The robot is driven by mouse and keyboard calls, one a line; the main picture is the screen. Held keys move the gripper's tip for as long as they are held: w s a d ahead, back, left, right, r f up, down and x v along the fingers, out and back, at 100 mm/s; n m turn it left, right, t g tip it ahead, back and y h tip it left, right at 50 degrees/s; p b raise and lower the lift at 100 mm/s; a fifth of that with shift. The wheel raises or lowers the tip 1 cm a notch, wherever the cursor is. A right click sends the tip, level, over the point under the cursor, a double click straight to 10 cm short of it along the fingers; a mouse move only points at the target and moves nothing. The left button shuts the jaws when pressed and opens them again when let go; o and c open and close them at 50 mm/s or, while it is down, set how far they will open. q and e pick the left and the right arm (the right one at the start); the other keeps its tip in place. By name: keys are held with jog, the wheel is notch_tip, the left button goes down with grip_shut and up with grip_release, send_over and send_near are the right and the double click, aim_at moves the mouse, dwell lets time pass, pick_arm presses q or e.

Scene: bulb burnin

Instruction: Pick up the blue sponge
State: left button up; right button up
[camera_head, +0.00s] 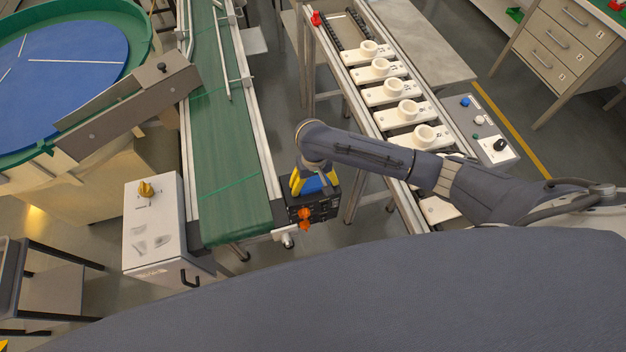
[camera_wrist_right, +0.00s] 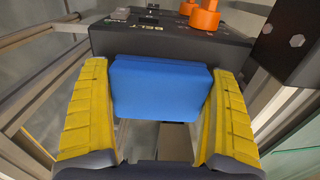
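The blue sponge (camera_wrist_right: 162,88) is a plain block that fills the space between the two yellow fingers of my right gripper (camera_wrist_right: 160,105) in the right wrist view. Both fingers lie flush against its sides. In the head view the right gripper (camera_head: 313,182) points down at the black control box, with the sponge (camera_head: 314,185) showing blue between the fingers. The sponge is at the edge of the box; I cannot tell whether its underside touches anything. My left gripper is not in view.
The black control box (camera_head: 322,208) has orange knobs (camera_head: 304,217) close to the gripper. A green conveyor belt (camera_head: 228,150) runs to its left, and a rack of white lamp-holder plates (camera_head: 392,90) stands to the right. A white box (camera_head: 152,225) stands left of the belt.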

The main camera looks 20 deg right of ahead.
aim_at(314, 181)
jog(key=shift+c, duration=0.8)
jog(key=shift+c, duration=0.4)
jog(key=shift+r, duration=0.1)
notch_tip(314, 181, up, 20)
jog(key=o, duration=0.3)
jog(key=c, duration=0.5)
jog(key=shift+c, duration=0.2)
